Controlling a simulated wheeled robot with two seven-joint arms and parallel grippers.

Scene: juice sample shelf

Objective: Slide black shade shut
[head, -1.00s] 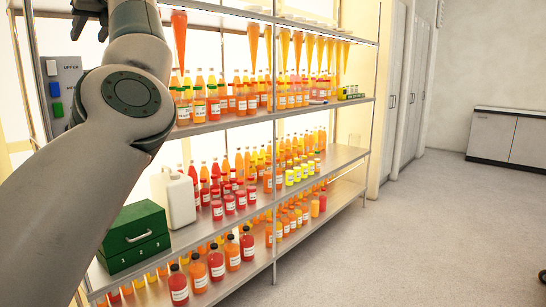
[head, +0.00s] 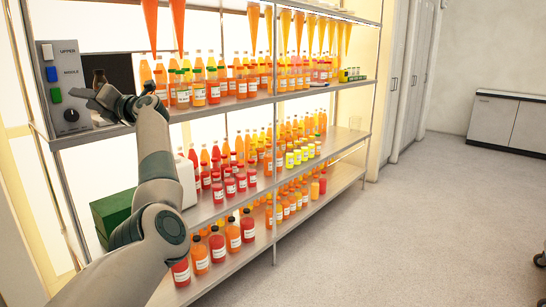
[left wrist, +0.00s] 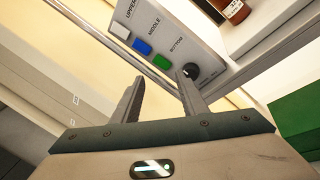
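A dark panel (head: 120,68) stands behind the upper shelf at the left, beside the control box; it may be the black shade, but I cannot tell for sure. My left gripper (head: 84,98) is in front of the grey control box (head: 80,62). In the left wrist view the left gripper (left wrist: 160,92) is open, with nothing between its fingers. The box (left wrist: 180,42) shows there with white, blue and green buttons and a black knob (left wrist: 190,71) near the right fingertip. I cannot tell whether they touch. My right gripper is out of view.
A metal shelf rack (head: 220,105) holds many juice bottles and hanging orange cones.

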